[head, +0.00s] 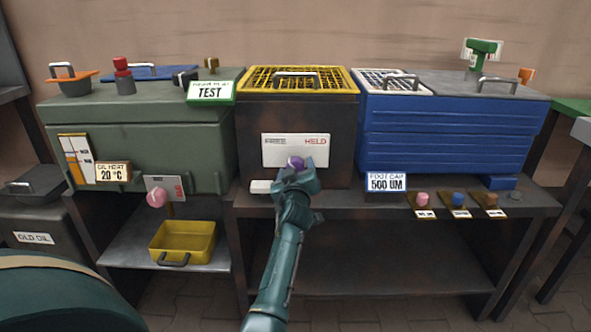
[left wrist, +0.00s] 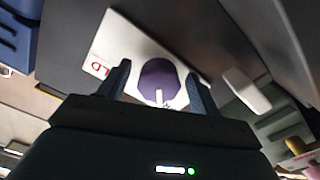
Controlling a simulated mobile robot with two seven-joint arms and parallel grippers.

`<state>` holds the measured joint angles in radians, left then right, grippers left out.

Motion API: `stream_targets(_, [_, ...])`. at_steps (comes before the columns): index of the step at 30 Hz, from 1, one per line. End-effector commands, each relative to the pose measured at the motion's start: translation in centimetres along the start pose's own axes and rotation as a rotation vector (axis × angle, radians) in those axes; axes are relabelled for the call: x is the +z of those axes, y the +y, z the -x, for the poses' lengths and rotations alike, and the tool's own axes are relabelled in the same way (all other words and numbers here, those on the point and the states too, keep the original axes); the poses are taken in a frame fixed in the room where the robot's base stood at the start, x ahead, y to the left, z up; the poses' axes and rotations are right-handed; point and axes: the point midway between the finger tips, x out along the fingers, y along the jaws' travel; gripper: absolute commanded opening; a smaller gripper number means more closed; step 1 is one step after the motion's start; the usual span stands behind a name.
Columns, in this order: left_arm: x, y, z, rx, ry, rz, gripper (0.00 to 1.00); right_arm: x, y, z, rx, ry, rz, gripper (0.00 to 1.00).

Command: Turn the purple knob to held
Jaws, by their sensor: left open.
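The purple knob (head: 295,162) sits on a white plate (head: 280,150) on the front of the dark box with a yellow grille. The plate reads HELD in red at its right end. My left gripper (head: 297,172) is in front of the knob and partly hides it. In the left wrist view, the purple knob (left wrist: 158,80) lies between the two open fingers, with a white pointer mark at its lower edge. Gaps show beside it; I cannot tell whether a finger touches it. My right gripper is not in view.
A white block (head: 261,187) lies on the bench below the plate. A green tank (head: 140,135) stands left and a blue box (head: 450,135) right. A pink knob (head: 156,198) is left, above a yellow tray (head: 183,240). Several small knobs line the bench edge at right.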

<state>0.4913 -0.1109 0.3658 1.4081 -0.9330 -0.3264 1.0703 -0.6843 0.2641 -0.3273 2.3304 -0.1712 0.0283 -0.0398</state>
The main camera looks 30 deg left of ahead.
Motion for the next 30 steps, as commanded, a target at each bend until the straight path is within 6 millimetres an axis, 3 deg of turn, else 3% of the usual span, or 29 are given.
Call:
stream_targets(5, [0.0,0.02,0.0,0.0,0.0,0.0,0.64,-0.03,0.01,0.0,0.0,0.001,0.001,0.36])
stream_targets(21, [-0.02,0.01,0.0,0.0,0.0,0.0,0.21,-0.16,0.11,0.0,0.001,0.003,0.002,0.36])
stream_targets(30, [-0.02,-0.01,-0.01,0.0,0.0,-0.032,0.19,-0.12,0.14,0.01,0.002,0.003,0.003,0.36])
